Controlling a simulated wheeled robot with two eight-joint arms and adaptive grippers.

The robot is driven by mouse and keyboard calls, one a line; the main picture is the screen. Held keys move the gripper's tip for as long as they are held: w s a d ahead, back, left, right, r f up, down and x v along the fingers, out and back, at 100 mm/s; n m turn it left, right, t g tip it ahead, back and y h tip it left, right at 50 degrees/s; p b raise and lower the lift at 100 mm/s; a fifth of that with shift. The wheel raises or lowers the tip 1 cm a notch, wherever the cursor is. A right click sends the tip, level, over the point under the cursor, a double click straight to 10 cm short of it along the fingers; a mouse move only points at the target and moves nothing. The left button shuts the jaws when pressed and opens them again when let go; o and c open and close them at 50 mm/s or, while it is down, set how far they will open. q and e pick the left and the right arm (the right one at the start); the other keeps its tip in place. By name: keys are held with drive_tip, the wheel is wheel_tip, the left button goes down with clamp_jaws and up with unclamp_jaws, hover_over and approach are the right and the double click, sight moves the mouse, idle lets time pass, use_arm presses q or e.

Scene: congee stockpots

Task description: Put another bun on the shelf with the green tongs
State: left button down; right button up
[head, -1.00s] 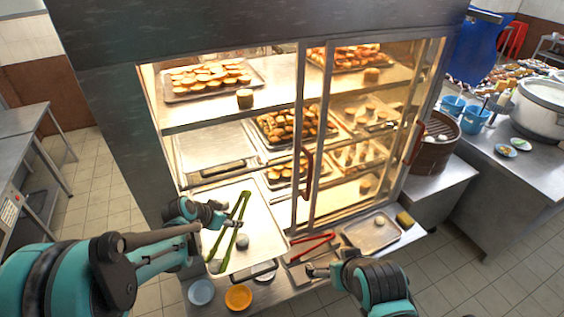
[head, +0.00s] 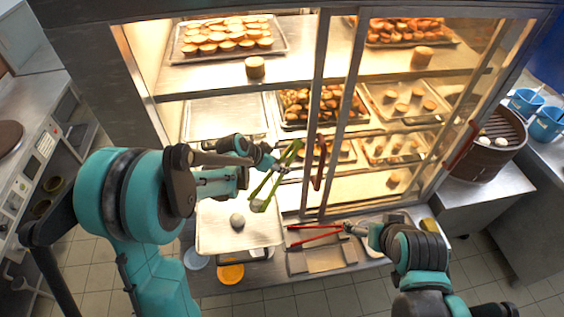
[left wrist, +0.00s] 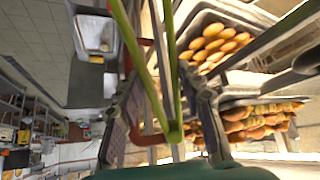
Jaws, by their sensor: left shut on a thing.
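My left gripper (head: 268,160) is shut on the green tongs (head: 272,183), in front of the open left part of the lit cabinet. The tongs slant down in the head view, and I see no bun between their arms. In the left wrist view the green tongs (left wrist: 150,62) run up out of the picture, so their far ends are hidden there. A greyish round bun (head: 237,221) lies on the pale tray (head: 215,240) below the tongs.
The cabinet shelves hold trays of buns (head: 228,38) and several loose buns, one on the upper shelf (head: 255,68). Glass doors with red handles (head: 319,165) cover the right part. An orange dish (head: 231,273) sits at the counter's front. A steamer (head: 492,150) stands right.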

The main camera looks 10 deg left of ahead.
use_arm(q)
wheel_tip(320, 180, down, 8)
drive_tip(key=b, duration=0.4)
drive_tip(key=shift+w+d+b, duration=0.1)
drive_tip(key=shift+b, duration=0.3)
drive_tip(key=shift+r, duration=0.1)
drive_tip(key=c, duration=1.4)
unclamp_jaws()
drive_tip(key=shift+c, duration=0.4)
drive_tip(key=shift+o, duration=0.7)
